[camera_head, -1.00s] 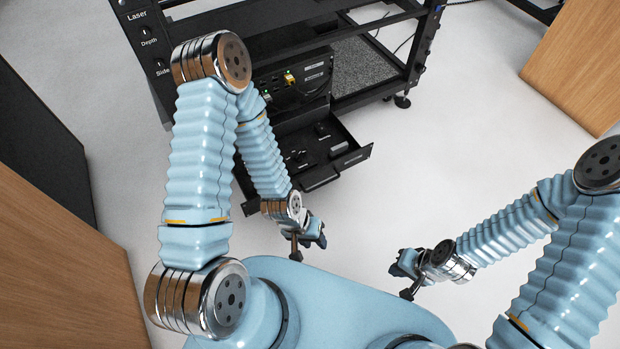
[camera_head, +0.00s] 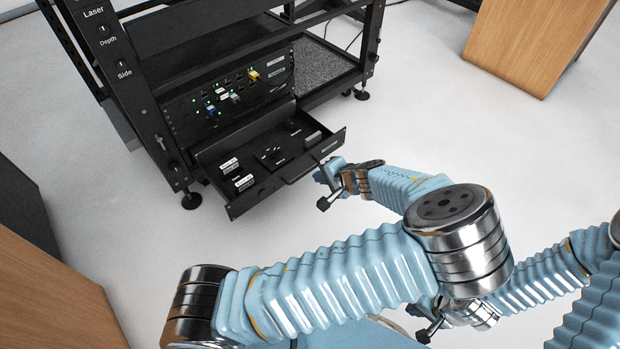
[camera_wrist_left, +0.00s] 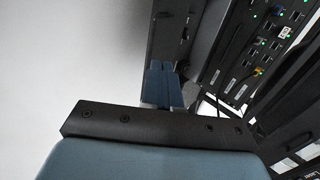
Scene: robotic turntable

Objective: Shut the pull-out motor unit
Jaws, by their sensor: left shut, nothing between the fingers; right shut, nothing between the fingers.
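The motor unit (camera_head: 262,176) is a flat black drawer, pulled out low at the front of a black rack. Its open top shows small dark parts and white labels. Its handle runs along the front panel (camera_head: 289,180). My left gripper (camera_head: 324,173) is shut and empty, just in front of the drawer's right front end; I cannot tell whether it touches. In the left wrist view its blue fingers (camera_wrist_left: 162,84) are together beside a dark panel (camera_wrist_left: 168,36). My right gripper (camera_head: 430,318) is shut and low at the lower right, partly hidden behind my left arm.
The rack (camera_head: 160,125) has a labelled post on its left and feet on the floor. Above the drawer is a panel with lit ports and cables (camera_head: 236,97). A wooden cabinet (camera_head: 535,40) stands at the back right, another (camera_head: 50,285) at the left. The white floor between is clear.

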